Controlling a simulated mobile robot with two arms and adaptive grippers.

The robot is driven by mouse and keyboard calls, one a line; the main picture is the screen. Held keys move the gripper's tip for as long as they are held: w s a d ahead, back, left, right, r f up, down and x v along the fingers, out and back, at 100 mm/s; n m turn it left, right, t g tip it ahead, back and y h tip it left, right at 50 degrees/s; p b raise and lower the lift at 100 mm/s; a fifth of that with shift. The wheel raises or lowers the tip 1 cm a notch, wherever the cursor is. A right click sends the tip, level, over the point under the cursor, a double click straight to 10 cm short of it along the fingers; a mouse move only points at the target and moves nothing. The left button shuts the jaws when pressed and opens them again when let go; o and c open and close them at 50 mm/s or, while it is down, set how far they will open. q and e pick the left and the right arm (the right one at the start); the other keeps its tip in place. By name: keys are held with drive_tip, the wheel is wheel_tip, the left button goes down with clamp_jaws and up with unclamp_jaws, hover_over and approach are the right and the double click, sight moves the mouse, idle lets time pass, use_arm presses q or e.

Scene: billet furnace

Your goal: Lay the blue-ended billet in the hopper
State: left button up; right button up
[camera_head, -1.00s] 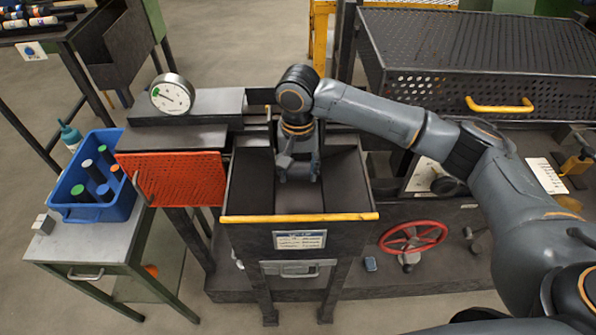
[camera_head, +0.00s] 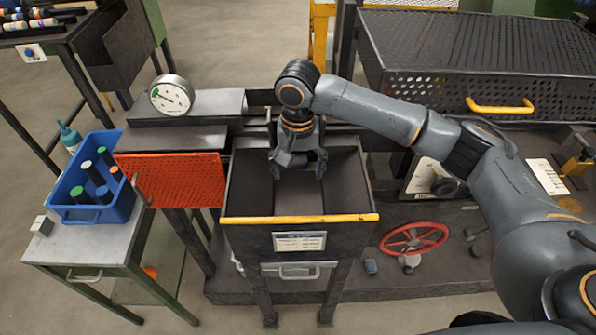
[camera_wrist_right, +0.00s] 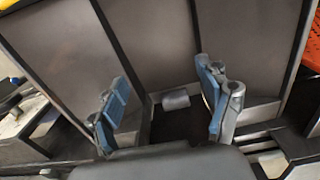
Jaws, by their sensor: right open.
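The hopper (camera_head: 252,219) is the dark, open-topped bin with a yellow front rim in the middle of the head view. My right gripper (camera_head: 299,172) points down over its mouth with its fingers spread. In the right wrist view the blue-padded jaws (camera_wrist_right: 165,108) are apart with nothing gripped. A small pale grey rounded piece (camera_wrist_right: 175,100) lies low in the hopper beyond the jaws; its end colour is not visible, so I cannot tell if it is the blue-ended billet. In the blue crate (camera_head: 110,214), one upright billet (camera_head: 103,192) seems to have a blue end.
The crate stands on a small table (camera_head: 62,248) at left and holds several other billets. An orange perforated panel (camera_head: 172,180) stands left of the hopper. A round gauge (camera_head: 171,95) is behind it. A red handwheel (camera_head: 413,238) and a perforated housing (camera_head: 490,60) are at right.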

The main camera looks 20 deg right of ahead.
wheel_tip(320, 180, up, 11)
idle(0.3)
drive_tip(key=shift+f, duration=0.2)
idle(0.7)
